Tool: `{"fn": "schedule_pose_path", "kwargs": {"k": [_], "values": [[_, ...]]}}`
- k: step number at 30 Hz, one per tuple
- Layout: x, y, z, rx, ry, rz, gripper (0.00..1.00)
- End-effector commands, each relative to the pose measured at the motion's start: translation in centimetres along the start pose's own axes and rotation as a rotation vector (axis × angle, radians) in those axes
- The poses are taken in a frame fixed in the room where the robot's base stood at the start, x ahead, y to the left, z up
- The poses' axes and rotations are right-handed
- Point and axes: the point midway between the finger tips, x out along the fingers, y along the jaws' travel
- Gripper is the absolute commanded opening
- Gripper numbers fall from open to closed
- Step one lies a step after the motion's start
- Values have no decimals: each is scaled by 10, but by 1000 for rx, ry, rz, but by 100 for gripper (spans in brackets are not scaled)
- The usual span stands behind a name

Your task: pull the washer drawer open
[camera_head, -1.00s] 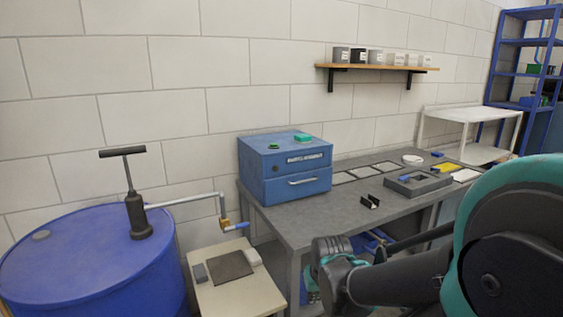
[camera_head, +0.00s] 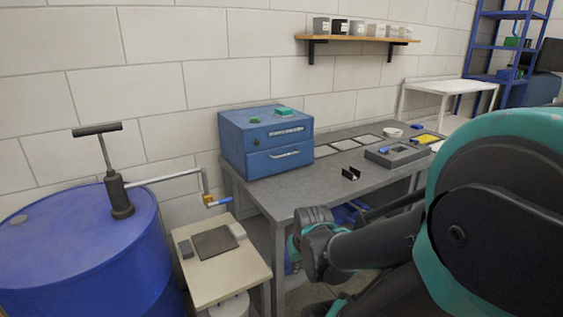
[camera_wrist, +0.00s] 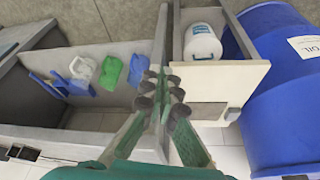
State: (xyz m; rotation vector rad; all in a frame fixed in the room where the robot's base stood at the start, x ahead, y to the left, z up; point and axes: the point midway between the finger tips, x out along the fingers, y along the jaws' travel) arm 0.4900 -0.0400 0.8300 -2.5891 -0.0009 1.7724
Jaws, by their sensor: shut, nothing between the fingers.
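The blue cabinet (camera_head: 258,142) stands on the left end of the grey workbench in the head view. The label on the cabinet front is too small to read. My gripper (camera_wrist: 162,86) shows in the wrist view with its fingertips close together and nothing held. It points down past the edge of the bench, apart from the cabinet. The cabinet is not in the wrist view. In the head view my arm is low in front of the bench, and the fingers cannot be made out.
A blue barrel (camera_head: 80,255) with a hand pump (camera_head: 118,190) stands at left. A small beige table (camera_head: 225,275) stands between barrel and bench. The grey workbench (camera_head: 300,195) carries a grey fixture (camera_head: 398,155) and a small black holder (camera_head: 350,174). A shelf (camera_head: 345,38) hangs above.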

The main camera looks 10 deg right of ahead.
Motion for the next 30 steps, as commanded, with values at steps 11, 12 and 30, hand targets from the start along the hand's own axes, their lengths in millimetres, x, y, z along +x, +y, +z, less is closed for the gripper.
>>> {"fn": "schedule_pose_path", "kwargs": {"k": [11, 12, 30], "values": [[-3, -20, -102, 348, 122, -279, 31], [-6, -19, -125, 423, 153, -337, 31], [-57, 127, -341, 1203, 555, -926, 31]]}}
